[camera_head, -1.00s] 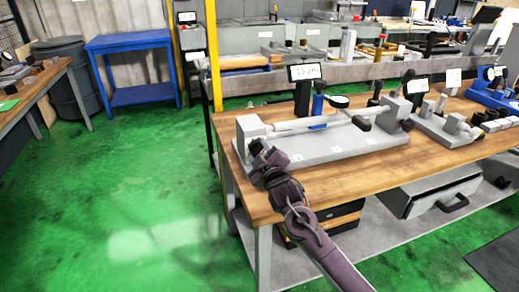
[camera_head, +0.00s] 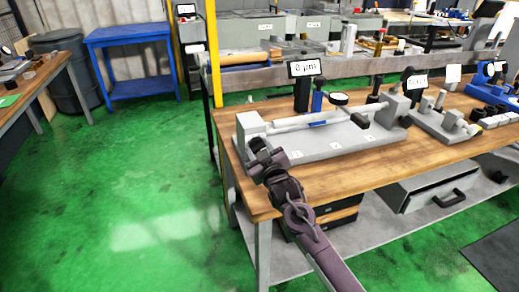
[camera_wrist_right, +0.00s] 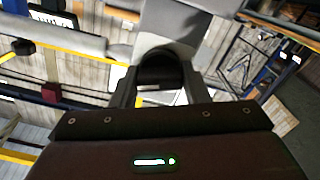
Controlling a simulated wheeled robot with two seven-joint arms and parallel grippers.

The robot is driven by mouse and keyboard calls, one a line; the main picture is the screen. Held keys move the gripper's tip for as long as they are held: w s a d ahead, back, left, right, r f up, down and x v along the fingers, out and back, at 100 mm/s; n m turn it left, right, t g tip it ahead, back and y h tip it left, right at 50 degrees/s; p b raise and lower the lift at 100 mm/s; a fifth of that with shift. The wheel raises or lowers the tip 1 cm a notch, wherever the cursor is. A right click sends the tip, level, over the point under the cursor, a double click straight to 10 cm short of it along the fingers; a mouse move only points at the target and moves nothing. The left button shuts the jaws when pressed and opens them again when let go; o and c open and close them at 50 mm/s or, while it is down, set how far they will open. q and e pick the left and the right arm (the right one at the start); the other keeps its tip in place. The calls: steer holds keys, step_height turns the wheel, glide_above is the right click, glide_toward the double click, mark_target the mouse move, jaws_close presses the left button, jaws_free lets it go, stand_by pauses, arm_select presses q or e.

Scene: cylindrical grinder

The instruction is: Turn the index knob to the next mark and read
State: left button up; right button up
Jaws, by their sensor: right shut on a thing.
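The grey grinder fixture (camera_head: 345,142) stands on the wooden bench with a long light cylinder (camera_head: 305,120) across it. The index knob is a dark round piece at the fixture's left end block, seen in the right wrist view (camera_wrist_right: 158,73). My right gripper (camera_head: 264,155) reaches that end in the head view, and its fingers (camera_wrist_right: 158,88) sit on both sides of the knob, shut on it. A small display (camera_head: 305,68) above the fixture seems to read 0 µm. My right gripper largely hides the knob in the head view. My left gripper is out of view.
A dial gauge (camera_head: 339,98) stands over the cylinder. A second fixture (camera_head: 441,122) and several small blocks (camera_head: 490,117) are to the right on the bench. Green floor is clear at left.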

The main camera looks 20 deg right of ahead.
steer(key=o, duration=0.9)
steer(key=shift+o, duration=0.2)
steer(key=s, duration=0.7)
steer(key=shift+s+b, duration=0.3)
steer(key=shift+s, duration=0.1)
steer(key=shift+d, duration=0.1)
